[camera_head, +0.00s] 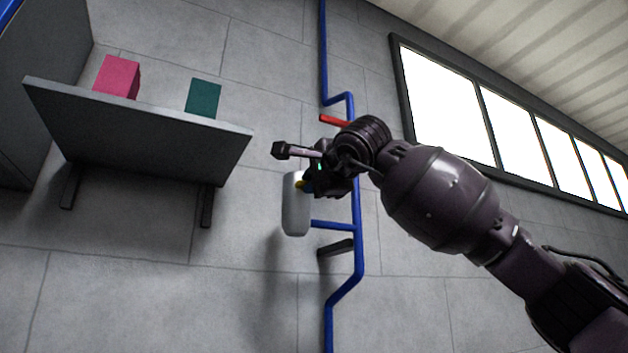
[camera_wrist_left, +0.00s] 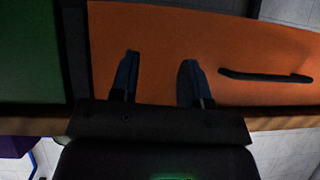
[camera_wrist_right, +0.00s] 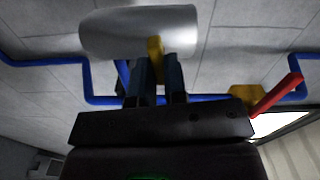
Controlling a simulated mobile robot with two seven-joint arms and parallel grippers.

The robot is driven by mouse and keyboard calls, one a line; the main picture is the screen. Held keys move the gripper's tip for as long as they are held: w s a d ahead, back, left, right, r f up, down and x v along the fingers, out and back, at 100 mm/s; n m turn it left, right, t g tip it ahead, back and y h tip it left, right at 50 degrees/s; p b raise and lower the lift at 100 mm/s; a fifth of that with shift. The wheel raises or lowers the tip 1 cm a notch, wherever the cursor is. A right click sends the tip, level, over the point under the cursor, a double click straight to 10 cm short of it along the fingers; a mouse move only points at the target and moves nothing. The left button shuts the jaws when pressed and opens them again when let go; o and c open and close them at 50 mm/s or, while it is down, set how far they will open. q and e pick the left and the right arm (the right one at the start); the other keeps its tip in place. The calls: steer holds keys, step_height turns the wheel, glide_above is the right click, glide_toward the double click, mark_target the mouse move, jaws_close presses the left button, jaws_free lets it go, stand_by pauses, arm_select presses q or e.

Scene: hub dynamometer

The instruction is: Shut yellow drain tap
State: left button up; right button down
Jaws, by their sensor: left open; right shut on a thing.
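The yellow drain tap (camera_wrist_right: 155,48) shows in the right wrist view as a small yellow lever in front of a pale grey cylinder (camera_wrist_right: 110,32). My right gripper (camera_wrist_right: 157,75) is shut on it, with the blue fingers on either side. In the head view only a bit of the yellow tap (camera_head: 300,185) shows beside the cylinder (camera_head: 296,212). My right gripper (camera_head: 311,182) hides the rest there. My left gripper (camera_wrist_left: 158,75) is open and empty in the left wrist view, in front of an orange panel.
A blue pipe (camera_head: 357,225) runs up the grey block wall. A red lever (camera_head: 334,120) sits higher on it. A shelf (camera_head: 140,135) at left holds a pink box (camera_head: 117,77) and a teal box (camera_head: 203,97). The orange panel (camera_wrist_left: 240,45) has a black handle (camera_wrist_left: 265,76).

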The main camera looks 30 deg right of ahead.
steer(key=shift+f+m, duration=0.1)
steer(key=shift+m, duration=0.5)
steer(key=c, duration=1.2)
jaws_free()
steer(key=shift+o, duration=0.2)
steer(key=s, duration=1)
steer(key=shift+s+a, duration=0.35)
steer(key=shift+s, duration=0.05)
